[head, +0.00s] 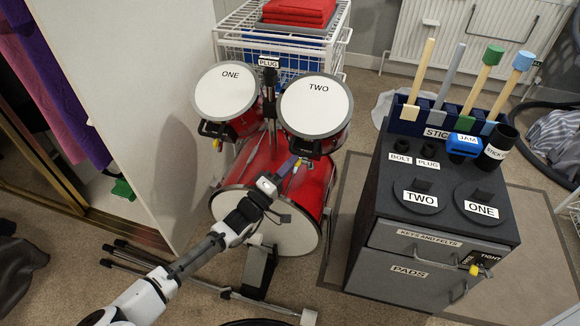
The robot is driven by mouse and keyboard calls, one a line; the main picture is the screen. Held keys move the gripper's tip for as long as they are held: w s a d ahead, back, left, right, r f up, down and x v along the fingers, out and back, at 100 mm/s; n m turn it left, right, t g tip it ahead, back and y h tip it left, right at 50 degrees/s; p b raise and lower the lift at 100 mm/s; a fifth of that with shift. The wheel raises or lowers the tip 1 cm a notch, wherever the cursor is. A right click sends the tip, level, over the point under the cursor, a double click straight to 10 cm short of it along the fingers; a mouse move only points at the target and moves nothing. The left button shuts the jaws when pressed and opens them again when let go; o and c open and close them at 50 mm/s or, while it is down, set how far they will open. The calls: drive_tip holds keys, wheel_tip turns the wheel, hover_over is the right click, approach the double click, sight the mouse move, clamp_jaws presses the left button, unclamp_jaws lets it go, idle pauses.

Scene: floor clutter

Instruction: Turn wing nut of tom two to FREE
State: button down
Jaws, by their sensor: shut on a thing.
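Tom two (317,104) is a red drum with a white head marked TWO, at the right on top of the red bass drum (318,182). A black bracket (304,148) hangs at its lower front edge. A small yellow wing nut (298,163) shows just below this bracket. My gripper (290,167) reaches up from the lower left and is shut on this wing nut. The fingers partly hide the nut, and its turn position cannot be read. Tom one (225,91) sits to the left, with a similar yellow nut (218,142) under its bracket.
A dark cabinet (375,208) stands at right, with pads marked TWO and ONE and a stick holder on top. A TIGHT label and another yellow nut (474,270) are at its drawers. Metal stand legs (230,293) lie at front. A white partition (125,90) is at left.

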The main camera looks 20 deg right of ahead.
idle(0.5)
drive_tip(key=c, duration=1.5)
unclamp_jaws()
drive_tip(key=v, duration=1.3)
drive_tip(key=shift+s+a+f, duration=0.2)
drive_tip(key=shift+s+a, duration=0.05)
drive_tip(key=shift+s, duration=0.05)
drive_tip(key=shift+r, duration=0.1)
